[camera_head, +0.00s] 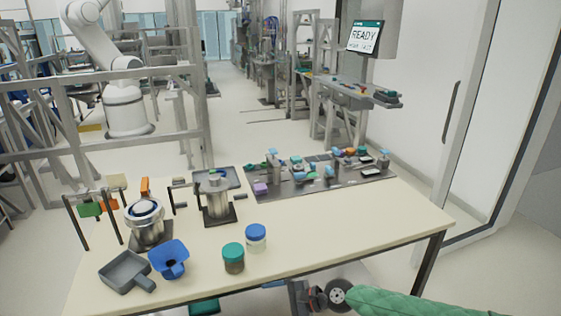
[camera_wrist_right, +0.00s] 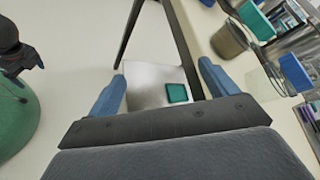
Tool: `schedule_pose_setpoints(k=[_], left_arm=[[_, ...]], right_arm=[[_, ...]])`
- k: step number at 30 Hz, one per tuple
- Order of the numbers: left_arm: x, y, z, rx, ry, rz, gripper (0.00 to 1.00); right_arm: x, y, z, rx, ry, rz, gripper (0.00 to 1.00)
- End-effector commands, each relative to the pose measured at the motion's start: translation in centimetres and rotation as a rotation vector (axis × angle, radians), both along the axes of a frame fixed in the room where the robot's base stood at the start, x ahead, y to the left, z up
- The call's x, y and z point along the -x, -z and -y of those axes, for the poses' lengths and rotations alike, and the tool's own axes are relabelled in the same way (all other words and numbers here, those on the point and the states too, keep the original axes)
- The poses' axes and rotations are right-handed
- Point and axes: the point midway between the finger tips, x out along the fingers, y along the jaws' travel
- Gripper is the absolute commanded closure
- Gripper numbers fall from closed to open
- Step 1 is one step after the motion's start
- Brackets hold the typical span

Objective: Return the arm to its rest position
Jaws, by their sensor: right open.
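My right gripper (camera_wrist_right: 161,72) shows in the right wrist view, with two blue fingers spread apart. A pale grey surface with a teal square (camera_wrist_right: 176,93) shows between and beyond the fingers; I see no finger closed on it, and its distance is unclear. The gripper is near a dark table leg (camera_wrist_right: 130,35) and the table's edge. In the head view I cannot make out either gripper clearly. My left gripper is not in view.
A cream table (camera_head: 330,225) holds a jar with a green lid (camera_head: 233,256), a jar with a blue lid (camera_head: 256,236), a blue funnel-like scoop (camera_head: 169,259), a grey pan (camera_head: 125,271) and metal fixtures. Its front right half is clear. A glass door (camera_head: 495,110) stands at the right.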

Motion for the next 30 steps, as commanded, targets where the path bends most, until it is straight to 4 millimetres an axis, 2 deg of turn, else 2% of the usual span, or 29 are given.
schedule_pose_setpoints(k=[1,6,14,22,30], left_arm=[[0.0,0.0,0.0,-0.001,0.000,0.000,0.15],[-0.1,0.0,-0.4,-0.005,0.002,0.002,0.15],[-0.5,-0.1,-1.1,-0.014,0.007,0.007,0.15],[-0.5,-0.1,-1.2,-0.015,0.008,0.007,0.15],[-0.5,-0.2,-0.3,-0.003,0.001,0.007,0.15]], right_arm=[[0.5,0.8,-0.9,0.005,-0.022,0.044,0.15],[1.4,3.2,-2.8,0.047,-0.086,0.227,0.15],[2.5,7.4,-4.5,0.141,-0.150,0.480,0.15],[3.7,13.0,-4.2,0.291,-0.198,0.687,0.15],[5.9,19.9,-1.6,0.495,-0.262,0.821,0.15]])
